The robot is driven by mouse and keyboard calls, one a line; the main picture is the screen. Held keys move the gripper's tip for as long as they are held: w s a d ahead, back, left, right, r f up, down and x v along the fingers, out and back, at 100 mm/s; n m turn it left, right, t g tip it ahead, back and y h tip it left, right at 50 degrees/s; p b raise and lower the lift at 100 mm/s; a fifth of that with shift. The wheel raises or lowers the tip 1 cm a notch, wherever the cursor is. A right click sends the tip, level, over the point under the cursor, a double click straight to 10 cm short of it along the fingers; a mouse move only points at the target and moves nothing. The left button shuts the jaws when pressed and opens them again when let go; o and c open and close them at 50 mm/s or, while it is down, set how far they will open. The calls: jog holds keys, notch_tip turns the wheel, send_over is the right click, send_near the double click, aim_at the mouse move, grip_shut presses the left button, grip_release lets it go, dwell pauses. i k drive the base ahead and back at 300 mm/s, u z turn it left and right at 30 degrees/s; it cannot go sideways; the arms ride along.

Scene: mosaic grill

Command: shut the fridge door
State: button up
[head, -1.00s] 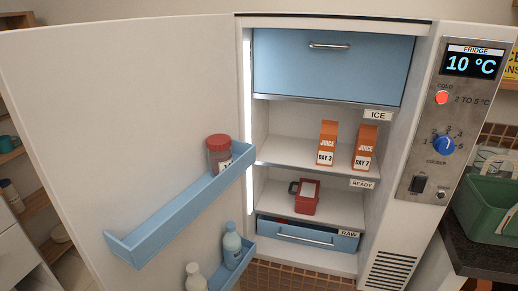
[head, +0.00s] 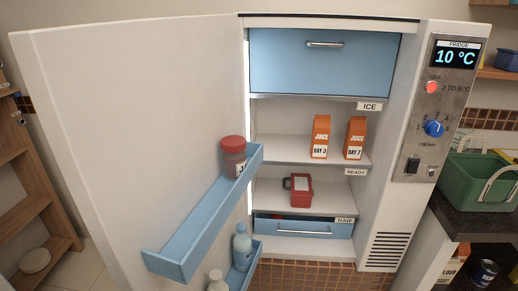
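The white fridge door (head: 140,120) stands wide open on the left in the head view, its inner side facing me. Its blue upper shelf (head: 205,215) holds a jar with a red lid (head: 234,157). Its lower blue shelf (head: 243,277) holds a pale blue bottle (head: 242,247) and a cream bottle (head: 217,281). The open fridge (head: 407,130) shows two orange juice cartons (head: 320,137) on the ready shelf and a red container (head: 301,193) below. A panel on its right reads 10 °C. My gripper is not in view.
A dark counter (head: 470,222) with a green basket (head: 478,180) stands right of the fridge, with cans and a bag below it. A wooden shelf unit (head: 30,215) stands at the far left behind the door.

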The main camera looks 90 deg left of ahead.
aim_at(134, 115)
jog(key=u, duration=0.05)
jog(key=k, duration=1.9)
jog(key=u, duration=1.65)
jog(key=i, duration=0.5)
jog(key=z, duration=0.35)
jog(key=k, duration=1.05)
jog(key=u, duration=0.65)
